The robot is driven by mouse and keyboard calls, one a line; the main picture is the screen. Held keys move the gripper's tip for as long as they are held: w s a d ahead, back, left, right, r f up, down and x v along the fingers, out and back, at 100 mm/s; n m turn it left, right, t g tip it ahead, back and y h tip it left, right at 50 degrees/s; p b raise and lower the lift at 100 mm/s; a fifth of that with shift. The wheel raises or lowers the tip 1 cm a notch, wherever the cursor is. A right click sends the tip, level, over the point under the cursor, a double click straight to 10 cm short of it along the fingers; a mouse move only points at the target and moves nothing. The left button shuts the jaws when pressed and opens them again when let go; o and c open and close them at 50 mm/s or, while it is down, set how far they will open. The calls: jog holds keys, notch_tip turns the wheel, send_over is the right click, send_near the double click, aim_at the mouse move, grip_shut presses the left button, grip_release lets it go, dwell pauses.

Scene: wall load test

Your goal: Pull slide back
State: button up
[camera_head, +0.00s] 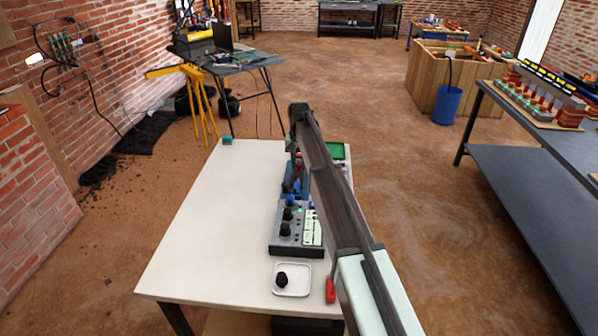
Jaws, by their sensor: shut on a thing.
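The test device stands on a white table (200,215). Its grey control box (287,238) has black knobs and a pale lit panel, and a blue rail section (288,195) runs away behind it. My gripper (297,168) points down over the far part of this rail, partly covered by my own arm. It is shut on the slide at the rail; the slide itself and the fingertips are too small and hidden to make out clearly.
A white tray (304,285) with a black knob-like piece (282,279) sits at the near edge, beside a red object (330,290). A green tray (337,151) and a small teal block (227,141) lie at the far edge. The table's left half is clear.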

jog(key=shift+w, duration=2.2)
jog(key=shift+c, duration=0.2)
jog(key=o, duration=0.7)
jog(key=shift+s, duration=0.1)
jog(key=shift+o, duration=0.2)
jog(key=shift+r, duration=0.1)
notch_tip(320, 180, up, 7)
dwell(0.4)
